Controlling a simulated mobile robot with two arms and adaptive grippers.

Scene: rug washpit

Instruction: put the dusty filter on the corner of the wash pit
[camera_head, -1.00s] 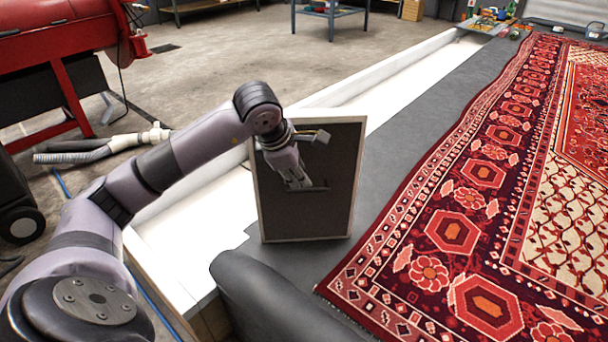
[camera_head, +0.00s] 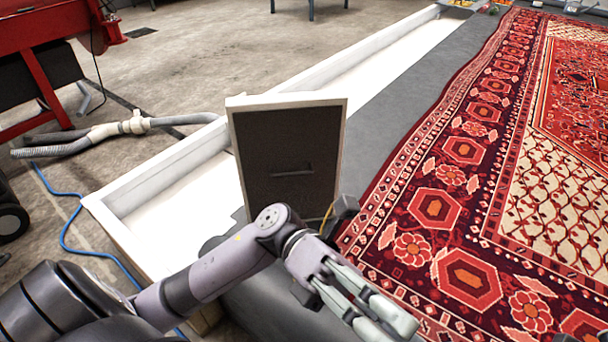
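The dusty filter (camera_head: 288,160), a dark panel in a pale frame with a slot-like handle, stands upright, tilted slightly. Its base is at the near end of the white wash pit (camera_head: 180,160), by the grey border; my arm is close in front of its lower edge, so its exact footing is hard to tell. My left gripper (camera_head: 392,322) is in front and to the lower right of the filter, apart from it and empty. Its two pale fingers show a gap and point to the lower right, over the rug's near edge.
A patterned red rug (camera_head: 465,205) covers the right side. A grey hose (camera_head: 100,135) and a blue hose (camera_head: 65,225) lie on the concrete floor left of the pit. A red machine (camera_head: 40,40) stands at upper left. The grey strip (camera_head: 400,110) beyond the filter is clear.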

